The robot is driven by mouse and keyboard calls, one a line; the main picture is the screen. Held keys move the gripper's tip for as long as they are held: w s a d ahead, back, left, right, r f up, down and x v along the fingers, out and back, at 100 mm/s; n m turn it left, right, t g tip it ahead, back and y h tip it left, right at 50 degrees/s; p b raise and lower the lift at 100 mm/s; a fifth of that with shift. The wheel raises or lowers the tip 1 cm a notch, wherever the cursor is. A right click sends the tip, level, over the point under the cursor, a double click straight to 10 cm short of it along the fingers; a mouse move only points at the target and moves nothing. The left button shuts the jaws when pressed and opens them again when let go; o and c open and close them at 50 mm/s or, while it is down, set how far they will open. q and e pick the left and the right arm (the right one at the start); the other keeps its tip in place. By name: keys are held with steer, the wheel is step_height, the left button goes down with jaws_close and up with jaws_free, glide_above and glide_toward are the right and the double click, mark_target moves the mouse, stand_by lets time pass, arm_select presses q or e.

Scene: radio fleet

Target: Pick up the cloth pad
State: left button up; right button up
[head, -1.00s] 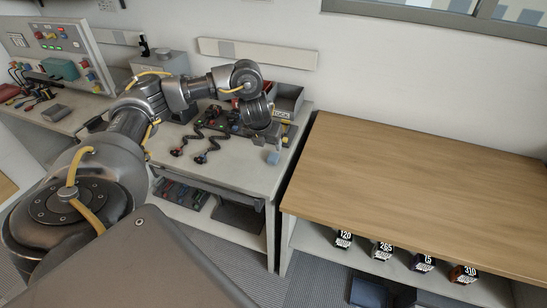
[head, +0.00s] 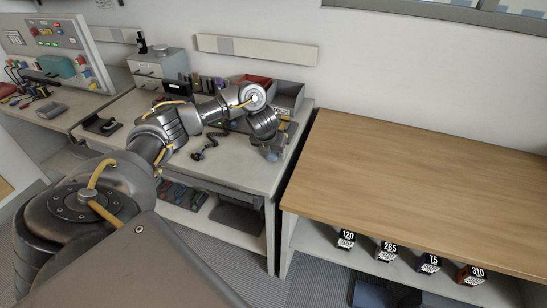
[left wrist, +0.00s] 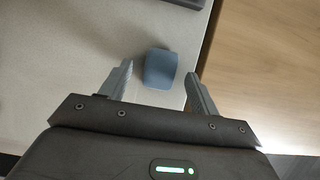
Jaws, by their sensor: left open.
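The cloth pad (left wrist: 161,66) is a small blue-grey block with rounded edges. In the left wrist view it lies on the light bench top, a little beyond and between the two fingers of my left gripper (left wrist: 159,82). The gripper is open, and no finger is seen closed on the pad. In the head view the left gripper (head: 273,150) is low over the bench's front right part and largely hides the pad. My right gripper is in neither view.
The bench (head: 225,172) holds a coiled black cord (head: 205,146) and open-topped bins (head: 287,97) at the back. A wooden-topped table (head: 420,180) stands to the right across a narrow gap, with several numbered dark items on its lower shelf.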

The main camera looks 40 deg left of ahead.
arm_select(q)
steer(key=shift+w+f, duration=0.1)
steer(key=shift+f, duration=0.1)
steer(key=shift+c, duration=0.3)
steer(key=c, duration=1.1)
steer(key=shift+o, duration=0.2)
steer(key=shift+r, duration=0.45)
steer(key=r, duration=0.3)
steer(key=shift+a+r, duration=0.2)
steer(key=shift+a, duration=0.1)
steer(key=s+a+r+p, duration=0.2)
steer(key=s+a+r, duration=0.6)
steer(key=s, duration=0.3)
steer(key=shift+r, duration=0.4)
